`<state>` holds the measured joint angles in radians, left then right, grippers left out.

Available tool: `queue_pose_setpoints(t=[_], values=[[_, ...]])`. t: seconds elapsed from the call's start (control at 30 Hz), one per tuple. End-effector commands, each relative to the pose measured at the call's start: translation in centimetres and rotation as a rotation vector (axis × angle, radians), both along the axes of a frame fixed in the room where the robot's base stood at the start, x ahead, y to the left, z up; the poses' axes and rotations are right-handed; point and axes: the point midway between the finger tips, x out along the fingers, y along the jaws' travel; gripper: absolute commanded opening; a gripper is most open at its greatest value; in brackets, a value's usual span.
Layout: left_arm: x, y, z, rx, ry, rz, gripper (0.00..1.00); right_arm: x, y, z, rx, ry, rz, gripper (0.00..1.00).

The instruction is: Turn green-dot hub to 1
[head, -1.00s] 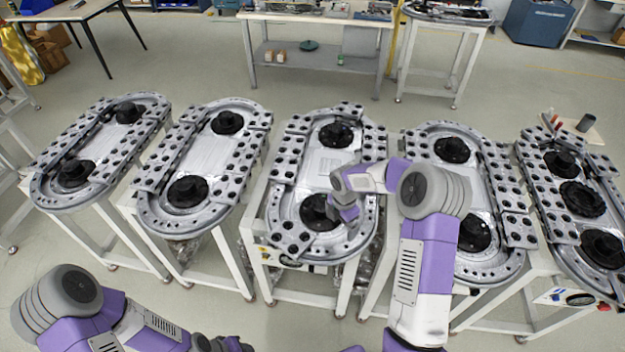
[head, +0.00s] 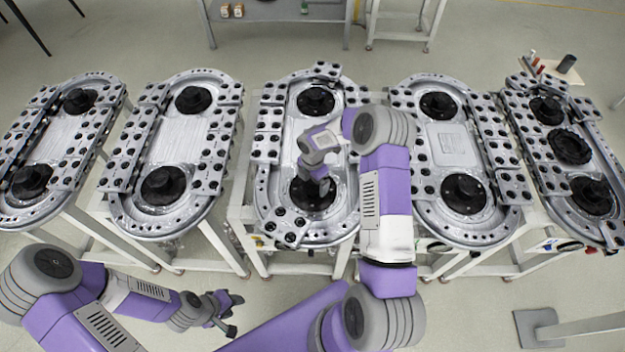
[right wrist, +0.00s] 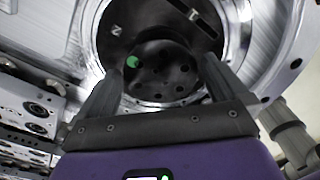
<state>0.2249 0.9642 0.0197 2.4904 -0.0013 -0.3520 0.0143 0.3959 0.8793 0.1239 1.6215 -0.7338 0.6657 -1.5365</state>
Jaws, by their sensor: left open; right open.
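The green-dot hub (right wrist: 165,75) is a round dark disc with several holes, set in a dark recessed plate in the right wrist view. Its green dot (right wrist: 134,62) lies at the hub's upper left. A white mark (right wrist: 116,31), like a 2 on its side, is on the plate just above the dot. Another white mark (right wrist: 194,15) is further right; I cannot read it surely. My right gripper (right wrist: 167,74) is open, one finger on each side of the hub; contact is unclear. In the head view it is over the middle track's near hub (head: 316,191). My left gripper (head: 229,314) is open and empty in front.
The middle ring track (head: 268,205) has plates with holes along its rim and a far hub (head: 315,101). Similar tracks stand on both sides, the nearest left (head: 200,130) and right (head: 445,140), with narrow gaps.

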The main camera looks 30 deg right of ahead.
Motion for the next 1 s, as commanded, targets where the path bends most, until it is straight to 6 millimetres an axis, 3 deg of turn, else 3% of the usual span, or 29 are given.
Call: queue_pose_setpoints(t=[0.3,0.6,1.0], values=[[-0.03,-0.01,0.02,0.000,0.001,0.000,0.43,0.02,-0.05,-0.36,-0.001,-0.001,-0.001,1.00],[-0.03,-0.01,0.04,0.000,0.001,0.000,0.43,0.03,-0.03,-0.32,-0.001,-0.001,0.000,0.54],[-0.01,-0.01,-0.85,0.000,0.000,0.000,0.43,0.04,-0.07,-0.43,-0.002,-0.001,-0.078,0.54]])
